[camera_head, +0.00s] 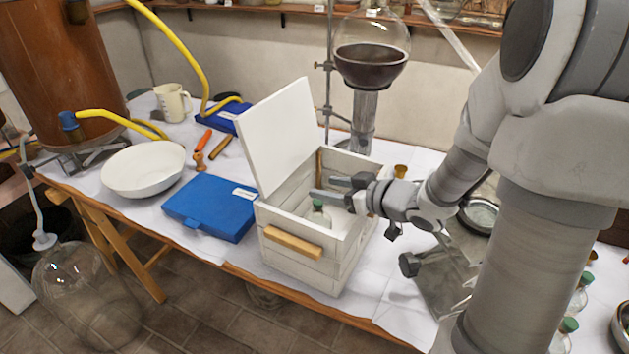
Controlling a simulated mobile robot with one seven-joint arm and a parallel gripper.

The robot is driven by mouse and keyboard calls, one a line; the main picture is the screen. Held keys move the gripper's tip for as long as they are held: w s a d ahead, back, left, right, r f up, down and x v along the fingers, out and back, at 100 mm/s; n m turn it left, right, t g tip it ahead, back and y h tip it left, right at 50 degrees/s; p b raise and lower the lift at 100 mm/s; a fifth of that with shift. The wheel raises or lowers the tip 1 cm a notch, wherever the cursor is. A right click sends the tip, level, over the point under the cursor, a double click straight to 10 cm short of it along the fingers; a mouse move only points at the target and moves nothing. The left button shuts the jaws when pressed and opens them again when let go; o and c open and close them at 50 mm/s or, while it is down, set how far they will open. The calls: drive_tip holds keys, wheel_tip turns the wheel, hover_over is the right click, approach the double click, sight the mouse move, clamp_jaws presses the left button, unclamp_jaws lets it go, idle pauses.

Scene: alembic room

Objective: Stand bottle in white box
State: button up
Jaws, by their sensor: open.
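The white box (298,267) stands on the table at the front middle, with its lid (279,136) raised on the left and a wooden handle on its front. A small clear bottle (321,211) with a green cap is inside the box and looks upright. Its lower part is hidden by the front wall. My gripper (330,187) reaches in from the right over the box opening. Its two fingers are apart and point left, close to the bottle's cap. I cannot tell whether a finger touches the bottle.
A blue case (211,207) and a white bowl (144,169) lie left of the box. A round flask of dark liquid (371,66) stands on a stand behind it. More green-capped bottles (569,325) are at the lower right. A black-rimmed dish (480,216) sits right of the box.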

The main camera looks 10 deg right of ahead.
drive_tip(key=p+v, duration=0.1)
drive_tip(key=v, duration=0.4)
drive_tip(key=shift+s+d+r, duration=0.15)
drive_tip(key=shift+s, duration=0.15)
